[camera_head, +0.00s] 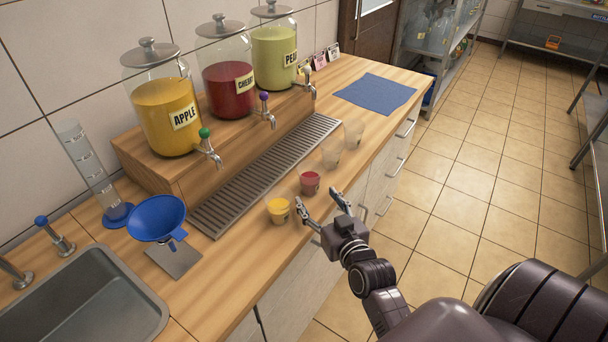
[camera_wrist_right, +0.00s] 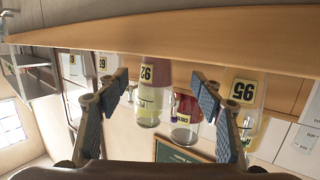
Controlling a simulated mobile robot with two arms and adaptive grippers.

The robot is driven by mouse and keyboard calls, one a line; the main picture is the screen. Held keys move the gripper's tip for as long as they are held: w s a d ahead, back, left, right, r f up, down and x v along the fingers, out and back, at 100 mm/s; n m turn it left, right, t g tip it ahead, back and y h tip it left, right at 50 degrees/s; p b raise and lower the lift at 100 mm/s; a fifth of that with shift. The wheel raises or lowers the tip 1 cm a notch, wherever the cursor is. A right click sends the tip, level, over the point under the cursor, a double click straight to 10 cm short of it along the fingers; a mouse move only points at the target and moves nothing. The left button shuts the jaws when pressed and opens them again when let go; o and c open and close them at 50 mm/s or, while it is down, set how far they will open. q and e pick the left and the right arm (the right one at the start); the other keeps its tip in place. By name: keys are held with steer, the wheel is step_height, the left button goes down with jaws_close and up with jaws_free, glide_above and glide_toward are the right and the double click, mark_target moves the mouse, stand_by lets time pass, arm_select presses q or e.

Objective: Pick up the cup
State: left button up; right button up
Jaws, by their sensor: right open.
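Several small clear cups stand in a row on the wooden counter, between the drip tray and the front edge. The nearest holds yellow liquid (camera_head: 278,211), and the cup beside it holds red liquid (camera_head: 310,183). Two farther cups (camera_head: 332,154) (camera_head: 353,134) look empty. My right gripper (camera_head: 320,201) is open at the counter's front edge, its fingers pointing toward the red cup. In the right wrist view, which is upside down, the red cup (camera_wrist_right: 152,74) shows between the spread fingers (camera_wrist_right: 165,90), and the yellow cup (camera_wrist_right: 247,88) is outside them. My left gripper is not in view.
Apple (camera_head: 168,115), cherry (camera_head: 229,90) and pear (camera_head: 274,58) dispensers stand on a wooden step behind the metal drip tray (camera_head: 260,180). A blue funnel (camera_head: 156,218) and a sink (camera_head: 80,300) are at left. A blue cloth (camera_head: 375,92) lies beyond the cups.

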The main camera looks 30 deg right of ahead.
mark_target(314, 188)
steer(key=w, duration=0.2)
steer(key=d+p, duration=0.1)
steer(key=shift+w+r, duration=0.4)
steer(key=x, duration=0.2)
steer(key=shift+w+d+f+p, duration=0.1)
steer(key=shift+w+d+p, duration=0.05)
steer(key=shift+w+p, duration=0.25)
steer(key=shift+w+d+f, duration=0.15)
steer(key=shift+w+f, duration=0.05)
steer(key=shift+w, duration=0.4)
steer(key=c, duration=0.8)
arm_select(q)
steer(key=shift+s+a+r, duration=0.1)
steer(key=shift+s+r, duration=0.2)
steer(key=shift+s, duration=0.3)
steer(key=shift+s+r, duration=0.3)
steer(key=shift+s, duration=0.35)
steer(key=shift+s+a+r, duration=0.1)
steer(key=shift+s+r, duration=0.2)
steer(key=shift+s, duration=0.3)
arm_select(e)
steer(key=c, duration=0.5)
steer(key=shift+o, duration=0.2)
steer(key=shift+r, duration=0.1)
